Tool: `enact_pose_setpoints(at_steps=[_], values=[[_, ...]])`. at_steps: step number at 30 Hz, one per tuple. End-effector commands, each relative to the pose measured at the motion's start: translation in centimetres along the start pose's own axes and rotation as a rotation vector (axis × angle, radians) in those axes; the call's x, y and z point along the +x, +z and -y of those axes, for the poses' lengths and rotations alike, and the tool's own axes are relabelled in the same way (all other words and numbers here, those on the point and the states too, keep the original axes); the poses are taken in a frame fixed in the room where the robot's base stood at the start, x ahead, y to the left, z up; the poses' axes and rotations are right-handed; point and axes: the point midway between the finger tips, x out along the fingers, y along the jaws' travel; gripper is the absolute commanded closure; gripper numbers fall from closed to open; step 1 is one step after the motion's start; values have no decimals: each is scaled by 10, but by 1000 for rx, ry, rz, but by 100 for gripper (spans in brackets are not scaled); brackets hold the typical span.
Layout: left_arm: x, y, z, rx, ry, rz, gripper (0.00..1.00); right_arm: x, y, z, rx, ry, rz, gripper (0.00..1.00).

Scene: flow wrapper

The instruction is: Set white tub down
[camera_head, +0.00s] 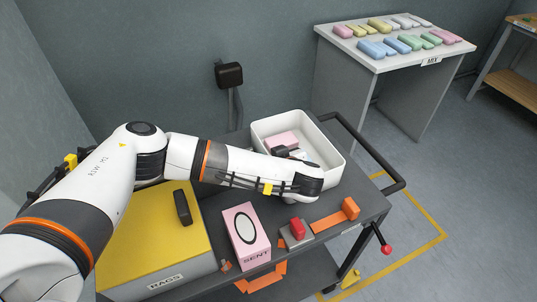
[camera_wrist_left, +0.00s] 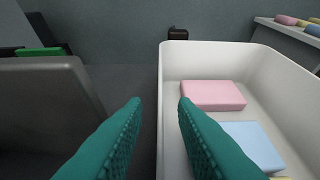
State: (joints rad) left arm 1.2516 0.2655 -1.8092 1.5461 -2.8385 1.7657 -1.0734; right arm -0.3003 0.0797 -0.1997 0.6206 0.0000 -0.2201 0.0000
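The white tub (camera_head: 316,137) stands on the dark cart top (camera_head: 285,205), at the back right. It holds a pink block, seen in the wrist view (camera_wrist_left: 212,95), and a light blue block (camera_wrist_left: 253,145) nearer. In the wrist view, my left gripper (camera_wrist_left: 159,104) has its two teal fingers apart, with the tub's side wall (camera_wrist_left: 161,75) between them. One finger is outside the tub, the other inside, with a visible gap to the wall. In the head view my forearm hides part of the tub's near side. My right gripper is not in view.
A yellow-topped RAGS box (camera_head: 160,235), a pink SENT box (camera_head: 246,232) and a red-topped device (camera_head: 297,230) are on the cart. The black cart handle (camera_head: 370,150) runs beside the tub. A table (camera_head: 385,62) with several coloured blocks stands behind.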

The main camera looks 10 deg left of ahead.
Motion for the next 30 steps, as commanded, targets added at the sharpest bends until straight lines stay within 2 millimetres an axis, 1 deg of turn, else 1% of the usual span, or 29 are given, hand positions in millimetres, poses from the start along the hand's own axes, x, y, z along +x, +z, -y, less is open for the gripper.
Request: enact_pose_setpoints(at_steps=[1, 6, 11, 13, 18, 30], values=[[-10, -1, 1, 1, -6, 1, 75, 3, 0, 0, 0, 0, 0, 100], [-49, -1, 2, 0, -7, 1, 75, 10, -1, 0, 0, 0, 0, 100], [-80, -1, 1, 1, -5, 2, 75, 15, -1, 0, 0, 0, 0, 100], [-92, 4, 2, 2, -7, 4, 75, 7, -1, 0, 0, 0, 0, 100], [-103, 1, 1, 1, -3, 3, 75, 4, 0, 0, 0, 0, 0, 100], [-104, 0, 0, -1, 0, 2, 75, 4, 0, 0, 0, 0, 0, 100]])
